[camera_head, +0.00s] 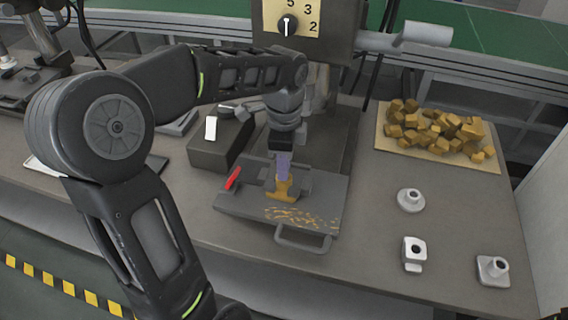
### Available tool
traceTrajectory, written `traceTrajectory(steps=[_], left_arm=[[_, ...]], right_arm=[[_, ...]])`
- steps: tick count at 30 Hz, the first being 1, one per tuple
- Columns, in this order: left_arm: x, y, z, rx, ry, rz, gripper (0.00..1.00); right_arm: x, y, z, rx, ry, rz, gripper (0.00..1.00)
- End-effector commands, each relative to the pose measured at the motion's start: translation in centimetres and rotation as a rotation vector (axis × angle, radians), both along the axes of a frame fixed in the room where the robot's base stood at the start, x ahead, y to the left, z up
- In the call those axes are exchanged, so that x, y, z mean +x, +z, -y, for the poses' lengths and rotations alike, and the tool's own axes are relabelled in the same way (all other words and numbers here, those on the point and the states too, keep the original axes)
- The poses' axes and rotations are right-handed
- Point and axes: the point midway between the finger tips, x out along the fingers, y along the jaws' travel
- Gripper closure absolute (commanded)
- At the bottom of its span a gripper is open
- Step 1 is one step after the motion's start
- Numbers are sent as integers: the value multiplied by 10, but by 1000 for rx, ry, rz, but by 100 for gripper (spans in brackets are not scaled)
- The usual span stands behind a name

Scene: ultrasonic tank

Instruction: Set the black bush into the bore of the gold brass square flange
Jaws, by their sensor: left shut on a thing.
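My left gripper (283,150) points down over the grey plate (330,188) of the machine. It is shut on a lavender piece (283,167). Directly below is a gold piece (284,190) with a wider foot, at the plate; I cannot tell whether the two are one object or only touch. I cannot make out a black bush or a clearly gold square flange. Pale grey flanged parts stand on the bench at right: a round one (411,201), a squarish one (413,251) and another square one (492,268). My right gripper is not in view.
Gold chips (300,216) lie on the plate, near its front handle (302,240). A red-handled item (233,178) is at the plate's left edge. Gold blocks (435,130) heap on a tan board (480,163). A dark box (215,150) stands left.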

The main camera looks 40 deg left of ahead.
Motion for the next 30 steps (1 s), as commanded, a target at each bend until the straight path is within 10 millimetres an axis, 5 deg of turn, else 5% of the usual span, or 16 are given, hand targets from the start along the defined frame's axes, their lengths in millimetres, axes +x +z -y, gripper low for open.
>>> traceTrajectory(steps=[30], left_arm=[[0,-5,0,0,0,-1,100]], right_arm=[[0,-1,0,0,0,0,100]])
